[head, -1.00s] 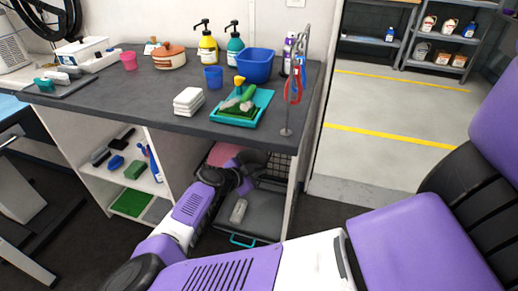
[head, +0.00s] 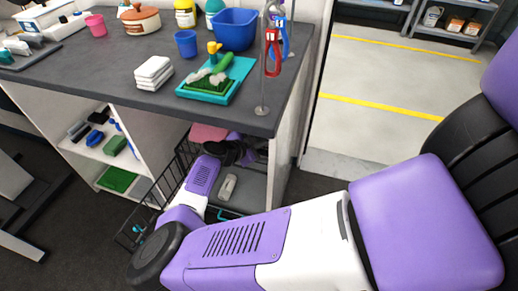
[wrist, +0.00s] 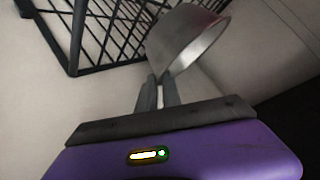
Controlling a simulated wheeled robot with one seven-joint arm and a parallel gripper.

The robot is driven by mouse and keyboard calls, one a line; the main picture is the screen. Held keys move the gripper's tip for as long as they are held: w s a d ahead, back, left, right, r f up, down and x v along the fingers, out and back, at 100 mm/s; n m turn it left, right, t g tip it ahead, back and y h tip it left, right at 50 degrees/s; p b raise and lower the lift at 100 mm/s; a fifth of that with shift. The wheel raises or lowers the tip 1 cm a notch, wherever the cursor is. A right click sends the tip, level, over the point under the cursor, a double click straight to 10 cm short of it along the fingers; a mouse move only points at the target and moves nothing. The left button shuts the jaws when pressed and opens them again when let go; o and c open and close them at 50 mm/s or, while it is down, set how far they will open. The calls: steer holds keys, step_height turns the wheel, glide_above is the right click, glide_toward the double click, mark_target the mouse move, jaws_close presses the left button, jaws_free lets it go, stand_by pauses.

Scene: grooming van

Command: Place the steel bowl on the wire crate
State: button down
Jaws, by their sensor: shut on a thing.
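The steel bowl (wrist: 190,42) is tilted in the wrist view, with its round rim facing down and right. My gripper (wrist: 160,88) is shut on its near edge. The bowl does not show in the head view, where the counter and my arm hide most of my gripper. Black wire mesh, apparently of the wire crate (wrist: 112,28), is at the upper left of the wrist view. The bowl overlaps its right part there; I cannot tell whether they touch. In the head view, a dark wire panel (head: 180,160) shows left of my forearm, below the counter.
The dark counter (head: 95,80) overhangs my arm. White shelves (head: 105,148) stand at the left. A grey object (head: 228,187) lies under the counter.

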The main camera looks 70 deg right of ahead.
step_height(320, 180, down, 4)
steer(key=shift+f+b, duration=0.1)
steer(key=shift+b, duration=0.7)
steer(key=c, duration=1.5)
jaws_free()
